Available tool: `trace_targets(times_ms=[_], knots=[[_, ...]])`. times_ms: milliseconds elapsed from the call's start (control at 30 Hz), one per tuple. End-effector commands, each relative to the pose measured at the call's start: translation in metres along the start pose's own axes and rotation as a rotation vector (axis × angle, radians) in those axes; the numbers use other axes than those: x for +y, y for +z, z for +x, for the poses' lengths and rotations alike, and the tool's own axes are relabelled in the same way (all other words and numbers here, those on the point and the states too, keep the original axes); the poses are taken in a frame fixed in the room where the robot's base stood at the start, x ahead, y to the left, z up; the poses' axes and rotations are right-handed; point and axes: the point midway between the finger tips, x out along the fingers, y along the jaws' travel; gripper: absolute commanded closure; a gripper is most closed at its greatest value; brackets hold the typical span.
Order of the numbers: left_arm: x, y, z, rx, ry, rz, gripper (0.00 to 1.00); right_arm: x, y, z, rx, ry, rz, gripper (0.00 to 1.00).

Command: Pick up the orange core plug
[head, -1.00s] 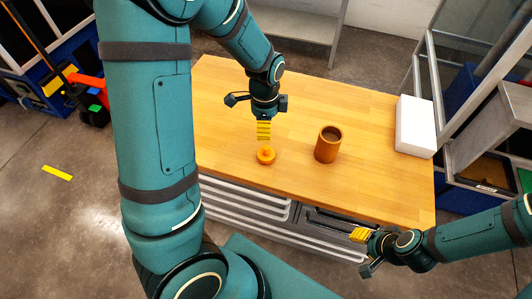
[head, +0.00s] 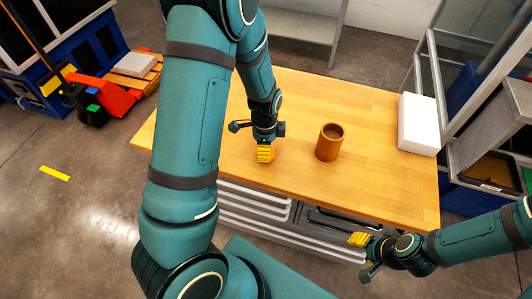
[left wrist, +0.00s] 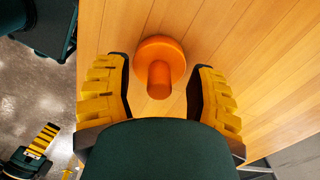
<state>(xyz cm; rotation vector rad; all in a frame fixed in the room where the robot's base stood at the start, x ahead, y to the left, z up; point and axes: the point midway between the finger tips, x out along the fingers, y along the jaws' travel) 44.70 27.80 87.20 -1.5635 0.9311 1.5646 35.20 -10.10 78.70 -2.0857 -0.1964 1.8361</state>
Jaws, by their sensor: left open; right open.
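The orange core plug (left wrist: 160,62) is a round disc with a short peg, seen in the left wrist view on the wooden table (left wrist: 240,30). My left gripper (left wrist: 160,95) is open, with one yellow finger on each side of the plug and gaps between. In the head view my left gripper (head: 265,154) points down over the plug and hides most of it; a sliver of orange shows beside the fingers. My right gripper (head: 358,240) is open and empty off the table's front edge at the lower right.
A brown cylindrical container (head: 329,142) with an open top stands on the table right of the left gripper. A white block (head: 417,124) lies at the table's right end. A drawer front with handles is below the front edge. The back of the table is clear.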

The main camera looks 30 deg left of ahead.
Motion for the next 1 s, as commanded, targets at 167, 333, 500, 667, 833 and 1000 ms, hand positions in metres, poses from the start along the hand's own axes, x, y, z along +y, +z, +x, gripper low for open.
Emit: trace_targets(times_ms=[167, 333, 500, 667, 833, 1000], knots=[[0.0, 0.0, -0.001, 0.0, 0.0, 0.0, 0.48, 0.0, 0.0, 0.0, 0.0, 0.0, 0.0, 0.53], [0.0, 0.0, -0.001, 0.0, 0.0, 0.0, 1.0, 0.0, 0.0, 0.0, 0.0, 0.0, 0.0, 0.53], [0.0, 0.0, -0.001, 0.0, 0.0, 0.0, 1.0, 0.0, 0.0, 0.0, 0.0, 0.0, 0.0, 0.53], [0.0, 0.0, 0.0, 0.0, 0.0, 0.0, 1.0, 0.0, 0.0, 0.0, 0.0, 0.0, 0.0, 0.53], [0.0, 0.0, -0.007, 0.001, -0.001, 0.0, 1.0, -0.001, -0.001, -0.002, 0.001, 0.0, 0.001, 0.53], [-0.001, 0.0, -0.036, 0.003, -0.003, 0.0, 1.0, -0.003, -0.004, -0.009, 0.007, 0.001, 0.002, 0.53]])
